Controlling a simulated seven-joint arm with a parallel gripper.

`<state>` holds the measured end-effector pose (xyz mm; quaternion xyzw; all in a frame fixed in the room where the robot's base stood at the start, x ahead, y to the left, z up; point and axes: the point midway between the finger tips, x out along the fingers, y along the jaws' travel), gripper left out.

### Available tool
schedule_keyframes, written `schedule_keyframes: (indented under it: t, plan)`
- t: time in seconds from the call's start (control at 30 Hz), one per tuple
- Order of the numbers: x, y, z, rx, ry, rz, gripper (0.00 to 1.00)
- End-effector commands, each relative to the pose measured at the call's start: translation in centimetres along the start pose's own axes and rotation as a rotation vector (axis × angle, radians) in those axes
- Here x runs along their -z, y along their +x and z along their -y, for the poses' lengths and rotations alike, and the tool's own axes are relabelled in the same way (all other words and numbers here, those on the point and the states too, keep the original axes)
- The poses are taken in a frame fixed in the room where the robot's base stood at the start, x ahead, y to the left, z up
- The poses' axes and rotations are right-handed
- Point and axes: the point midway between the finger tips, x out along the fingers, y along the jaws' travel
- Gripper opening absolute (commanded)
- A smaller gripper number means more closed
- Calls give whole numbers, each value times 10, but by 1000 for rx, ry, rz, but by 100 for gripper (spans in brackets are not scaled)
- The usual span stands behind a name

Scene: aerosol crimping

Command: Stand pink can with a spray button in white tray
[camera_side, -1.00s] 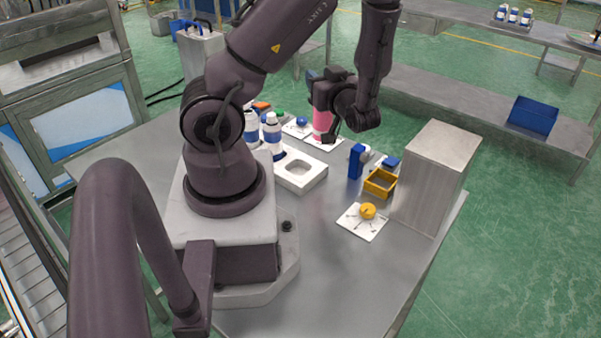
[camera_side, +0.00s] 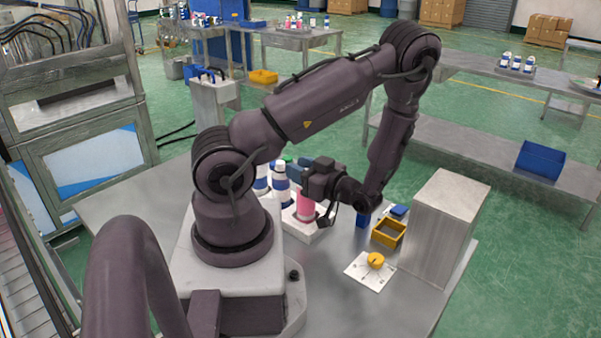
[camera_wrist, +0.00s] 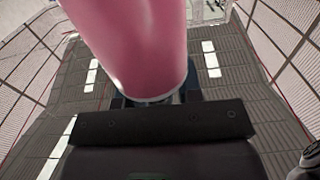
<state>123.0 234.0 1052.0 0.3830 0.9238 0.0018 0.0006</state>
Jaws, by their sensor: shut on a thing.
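The pink can (camera_side: 305,205) is held upright in my gripper (camera_side: 312,198) in the side view. It is over the white tray (camera_side: 313,237), in line with the tray's recess. I cannot tell whether its base touches the tray. My gripper is shut on the can, and its body hides the can's upper part and any spray button. In the wrist view the pink can (camera_wrist: 135,45) fills the top middle, between the dark blue fingers of my gripper (camera_wrist: 155,98).
White-and-blue bottles (camera_side: 281,185) stand close behind and left of the tray.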

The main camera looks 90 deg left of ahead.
Motion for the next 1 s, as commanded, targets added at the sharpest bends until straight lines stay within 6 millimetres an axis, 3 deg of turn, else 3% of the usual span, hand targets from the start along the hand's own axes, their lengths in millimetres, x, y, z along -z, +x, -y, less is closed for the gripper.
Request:
schedule_keyframes:
  t: [0.43,0.47,0.57,0.9,1.0]
  plan:
    - [-9,0,0,0,0,-1,0]
    - [-10,0,0,0,0,0,35]
    - [-10,0,0,0,0,0,58]
    - [-6,0,0,0,-1,0,59]
    - [-7,-11,0,-2,-2,1,59]
